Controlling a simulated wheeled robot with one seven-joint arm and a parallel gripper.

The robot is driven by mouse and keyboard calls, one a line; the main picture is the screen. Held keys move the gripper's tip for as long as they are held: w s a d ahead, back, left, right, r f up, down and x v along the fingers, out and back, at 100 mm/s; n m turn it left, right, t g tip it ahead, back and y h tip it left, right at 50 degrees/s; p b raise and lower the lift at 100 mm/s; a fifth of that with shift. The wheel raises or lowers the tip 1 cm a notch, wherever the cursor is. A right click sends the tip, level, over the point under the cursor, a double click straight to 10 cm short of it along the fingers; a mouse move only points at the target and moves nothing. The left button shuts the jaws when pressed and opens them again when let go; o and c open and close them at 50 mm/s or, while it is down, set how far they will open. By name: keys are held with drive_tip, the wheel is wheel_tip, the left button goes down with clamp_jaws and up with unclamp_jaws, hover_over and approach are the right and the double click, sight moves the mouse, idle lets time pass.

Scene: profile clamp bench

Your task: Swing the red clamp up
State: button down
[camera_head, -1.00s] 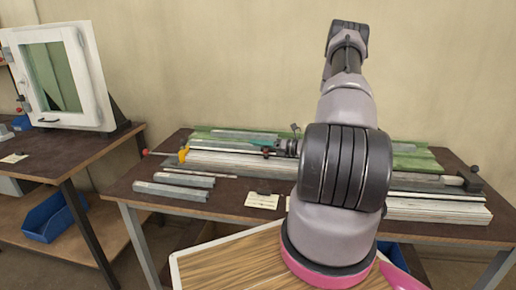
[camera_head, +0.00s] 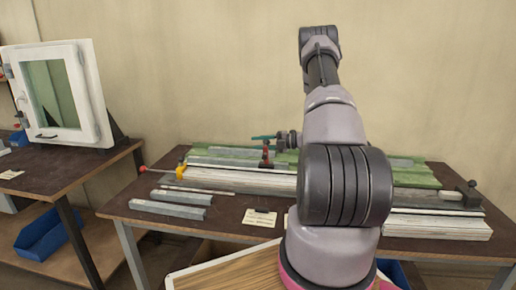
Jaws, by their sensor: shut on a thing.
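The red clamp (camera_head: 266,156) stands near the middle of the bench, on the long profile fixture, and its red part shows upright. My gripper (camera_head: 264,137) comes in from the right, with teal fingers pointing left just above the red part. The fingers are shut on the clamp at its upper end. The exact grip is small and hard to make out. My arm hides the bench right of the clamp.
A yellow clamp piece (camera_head: 183,166) with a red-tipped rod (camera_head: 143,169) sits at the fixture's left end. Loose grey bars (camera_head: 180,197) and a paper label (camera_head: 261,218) lie in front. A white-framed window (camera_head: 62,95) stands on the left table.

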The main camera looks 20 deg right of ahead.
drive_tip(key=shift+w+d+f+m+g+y, duration=0.2)
drive_tip(key=shift+w+d+m, duration=0.35)
drive_tip(key=shift+w+m, duration=0.4)
drive_tip(key=shift+w+d+f+m+g+y, duration=0.1)
drive_tip(key=shift+w+d+f+m+g, duration=0.15)
drive_tip(key=shift+w+d+m, duration=0.6)
drive_tip(key=shift+w+d+f+m+g+y, duration=0.1)
drive_tip(key=shift+w+d+f+m+g, duration=0.3)
drive_tip(key=shift+m, duration=0.9)
drive_tip(key=shift+w+a+r, duration=0.1)
drive_tip(key=shift+w+r, duration=0.05)
drive_tip(key=shift+r, duration=0.05)
drive_tip(key=c, duration=0.8)
unclamp_jaws()
drive_tip(key=shift+c, duration=0.2)
drive_tip(key=v, duration=1)
drive_tip(key=shift+s+d, duration=0.25)
